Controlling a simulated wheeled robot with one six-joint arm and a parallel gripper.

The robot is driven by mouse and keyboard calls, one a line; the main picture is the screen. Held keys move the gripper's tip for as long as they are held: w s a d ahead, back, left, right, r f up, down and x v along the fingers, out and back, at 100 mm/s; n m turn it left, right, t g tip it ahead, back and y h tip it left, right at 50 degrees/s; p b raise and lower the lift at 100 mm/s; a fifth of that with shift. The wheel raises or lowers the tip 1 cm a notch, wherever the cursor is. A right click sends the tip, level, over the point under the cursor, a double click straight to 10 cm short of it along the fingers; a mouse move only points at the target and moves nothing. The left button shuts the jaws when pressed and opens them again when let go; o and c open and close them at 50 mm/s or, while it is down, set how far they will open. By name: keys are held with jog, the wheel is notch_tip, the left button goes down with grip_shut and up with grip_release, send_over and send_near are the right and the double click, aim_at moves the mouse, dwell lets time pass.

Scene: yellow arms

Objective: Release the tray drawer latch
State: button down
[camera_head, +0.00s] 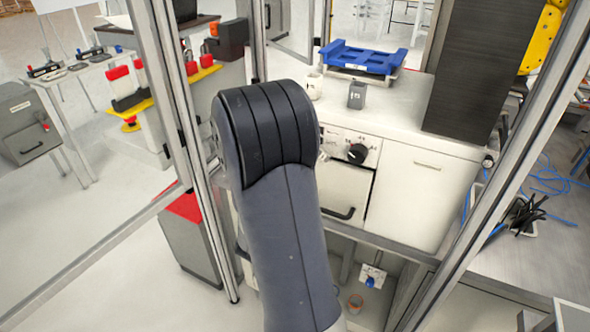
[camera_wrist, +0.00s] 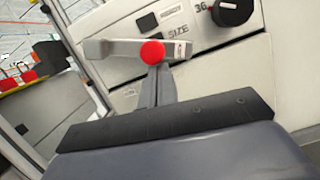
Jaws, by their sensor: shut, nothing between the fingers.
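The white cabinet has a control panel with a black dial (camera_head: 356,154); the dial (camera_wrist: 232,10) also shows in the wrist view, beside a "SIZE" label. Below the panel in the head view is a drawer front (camera_head: 343,190) with a dark handle. In the wrist view a light grey bar (camera_wrist: 112,48) with a round red knob (camera_wrist: 152,52) stands out before the panel; it looks like the latch. My gripper (camera_wrist: 161,74) is shut, its narrow grey fingers reaching up to just below the knob. I cannot tell whether they touch it. In the head view my arm hides the gripper.
A blue tray (camera_head: 362,57) and a small grey block (camera_head: 357,95) stand on the white counter. A tall dark panel (camera_head: 478,70) rises at the counter's right. Metal frame posts (camera_head: 180,110) stand close on the left and right. A red-topped grey box (camera_head: 188,240) is at lower left.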

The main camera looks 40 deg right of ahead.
jog(key=shift+s+d+r, duration=0.2)
jog(key=shift+s+r, duration=0.25)
jog(key=shift+r, duration=0.35)
jog(key=shift+s+d+r, duration=0.15)
jog(key=shift+s+r, duration=0.25)
jog(key=shift+r, duration=0.5)
